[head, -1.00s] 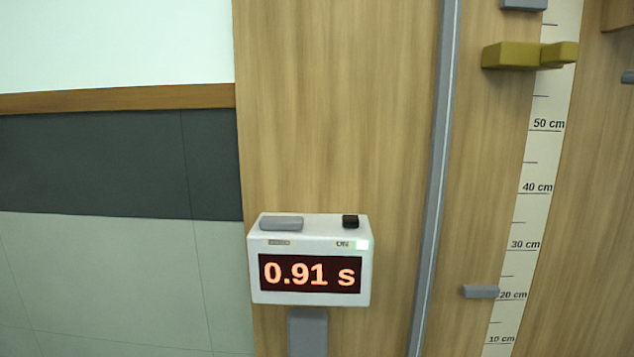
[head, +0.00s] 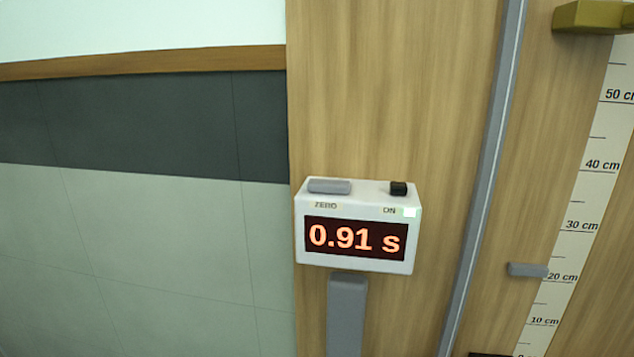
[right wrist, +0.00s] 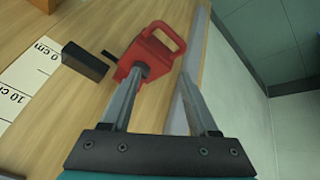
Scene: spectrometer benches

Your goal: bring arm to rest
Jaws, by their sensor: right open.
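My right gripper (right wrist: 163,76) shows in the right wrist view with its two grey fingers apart and nothing seen between them. A red block with a loop handle (right wrist: 148,52) is just beyond the fingers, by the wooden board. The left fingertip overlaps it in the picture; I cannot tell whether they touch. No gripper or arm shows in the head view. My left gripper is in neither view.
A white timer box (head: 312,258) reading 0.91 s sits on a grey post (head: 346,310) before the wooden board (head: 400,90). A grey rail (head: 487,160), a scale (head: 580,245), a grey peg (head: 527,270) and a brass-coloured bracket (head: 592,17) are right of it. A black block (right wrist: 84,62) is near the scale's zero.

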